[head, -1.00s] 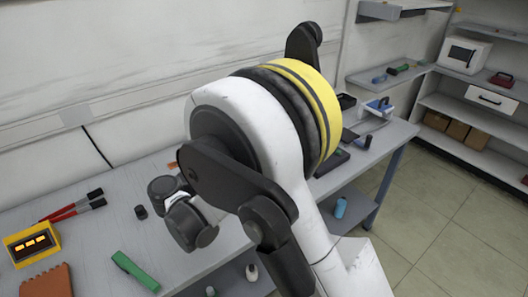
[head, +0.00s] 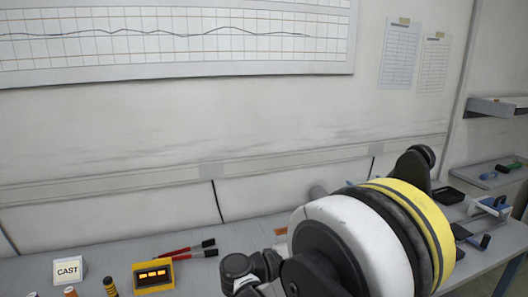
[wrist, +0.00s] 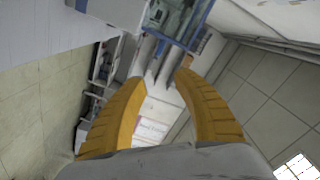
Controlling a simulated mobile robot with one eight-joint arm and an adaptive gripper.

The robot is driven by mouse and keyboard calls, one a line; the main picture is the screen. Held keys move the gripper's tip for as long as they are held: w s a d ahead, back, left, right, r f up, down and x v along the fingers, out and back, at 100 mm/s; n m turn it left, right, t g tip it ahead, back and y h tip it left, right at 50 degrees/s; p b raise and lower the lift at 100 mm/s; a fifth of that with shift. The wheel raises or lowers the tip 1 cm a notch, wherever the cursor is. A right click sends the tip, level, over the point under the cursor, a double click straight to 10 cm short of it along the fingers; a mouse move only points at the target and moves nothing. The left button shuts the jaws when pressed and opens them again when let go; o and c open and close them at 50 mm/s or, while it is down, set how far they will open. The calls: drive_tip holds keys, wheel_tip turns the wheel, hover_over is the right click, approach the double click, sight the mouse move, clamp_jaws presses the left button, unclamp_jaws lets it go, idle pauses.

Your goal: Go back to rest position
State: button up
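My gripper (wrist: 164,85) shows in the wrist view as two orange-yellow fingers spread apart, with nothing between them. It hangs clear of any surface, facing the room. In the head view my arm, with white, black and yellow parts, covers the lower right; the gripper itself does not show there. The grey workbench (head: 245,235) runs along the wall below and behind the arm.
Shelves (head: 500,107) hang at the far right.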

drive_tip(key=s+d+n+y, duration=0.5)
drive_tip(key=d+n+y, duration=0.2)
drive_tip(key=n, duration=0.4)
drive_tip(key=s+a+f+n+y, duration=0.1)
drive_tip(key=s+a+n+y, duration=0.2)
drive_tip(key=s+n+y, duration=0.2)
drive_tip(key=s+a+f+n+t+y, duration=0.1)
drive_tip(key=s+a+n+y, duration=0.2)
drive_tip(key=s+n+y, duration=0.2)
drive_tip(key=shift+s+f+n, duration=0.2)
drive_tip(key=shift+s+n, duration=1.6)
drive_tip(key=shift+n, duration=0.4)
